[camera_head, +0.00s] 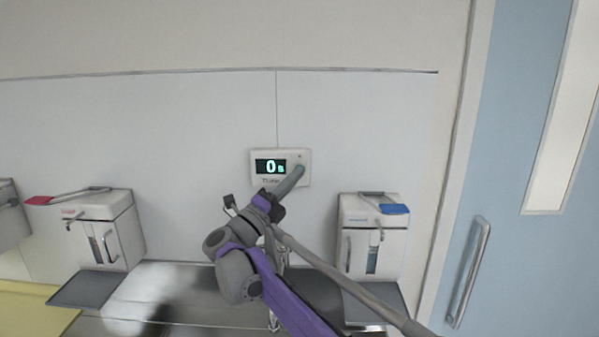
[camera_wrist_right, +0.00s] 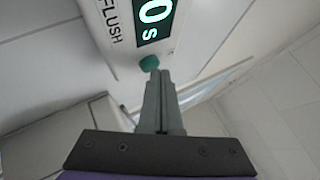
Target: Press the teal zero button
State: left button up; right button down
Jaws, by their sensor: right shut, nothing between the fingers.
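A white wall panel (camera_head: 256,153) with a dark display (camera_head: 270,166) reading "0 s" is on the wall in the head view. In the right wrist view the display (camera_wrist_right: 155,14) shows "0 s" beside the word FLUSH. A round teal button (camera_wrist_right: 149,63) sticks out from the panel there. My right gripper (camera_head: 298,172) is shut and empty, and its fingertips are at the panel's lower right. In the wrist view the closed fingertips (camera_wrist_right: 160,75) are right at the button; I cannot tell whether they touch it. The gripper hides the button in the head view. My left gripper is not in view.
White dispensers with a red lever (camera_head: 39,200) and a blue lever (camera_head: 394,209) hang left and right of the panel. A metal sink counter (camera_head: 180,300) lies below. A blue door (camera_head: 530,260) with a handle is at the right.

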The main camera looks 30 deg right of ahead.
jog(key=shift+s+a, duration=0.3)
jog(key=shift+s, duration=0.25)
jog(key=shift+s+a, duration=0.1)
jog(key=shift+s+a, duration=0.4)
jog(key=shift+s, duration=0.3)
jog(key=shift+s+a, duration=0.4)
jog(key=shift+s, duration=0.25)
jog(key=shift+s+a, duration=0.4)
jog(key=shift+s, duration=0.3)
jog(key=shift+w, duration=0.1)
